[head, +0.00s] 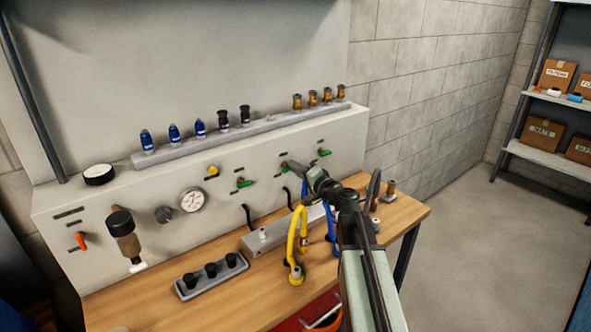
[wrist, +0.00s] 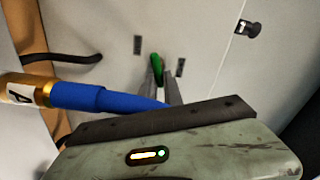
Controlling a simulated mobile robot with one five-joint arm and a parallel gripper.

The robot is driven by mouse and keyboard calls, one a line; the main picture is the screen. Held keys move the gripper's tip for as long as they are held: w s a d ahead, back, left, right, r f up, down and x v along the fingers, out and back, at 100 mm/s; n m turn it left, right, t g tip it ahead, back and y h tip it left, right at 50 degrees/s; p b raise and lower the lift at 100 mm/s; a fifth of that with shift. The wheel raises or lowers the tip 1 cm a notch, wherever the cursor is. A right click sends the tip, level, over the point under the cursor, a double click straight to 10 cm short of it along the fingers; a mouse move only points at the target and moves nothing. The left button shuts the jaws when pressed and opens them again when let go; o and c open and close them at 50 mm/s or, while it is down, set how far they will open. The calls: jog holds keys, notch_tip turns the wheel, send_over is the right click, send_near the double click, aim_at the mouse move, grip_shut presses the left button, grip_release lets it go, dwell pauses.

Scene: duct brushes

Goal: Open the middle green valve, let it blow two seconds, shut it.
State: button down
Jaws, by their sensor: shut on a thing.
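Three green valves sit in a row on the grey panel: the left one (head: 245,183), the middle one (head: 284,166) and the right one (head: 325,153). My gripper (head: 311,174) is at the middle valve and covers part of it. In the wrist view the fingertips (wrist: 163,76) are shut on a green handle (wrist: 156,64). A blue hose end with a brass fitting (wrist: 84,96) passes beside the fingers. I cannot tell whether the valve is open or shut.
A gauge (head: 192,200), an orange-red handle (head: 80,240) and a yellow knob (head: 213,171) are on the panel. Yellow (head: 292,245) and blue hoses stand on the wooden bench (head: 225,304) close below my arm. A rail (head: 245,134) above holds several fittings.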

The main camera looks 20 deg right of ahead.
jog(key=c, duration=1.5)
grip_release()
jog(key=shift+o, duration=0.2)
jog(key=shift+s, duration=0.15)
jog(key=v, duration=0.7)
jog(key=shift+s, duration=0.3)
jog(key=shift+d, duration=0.1)
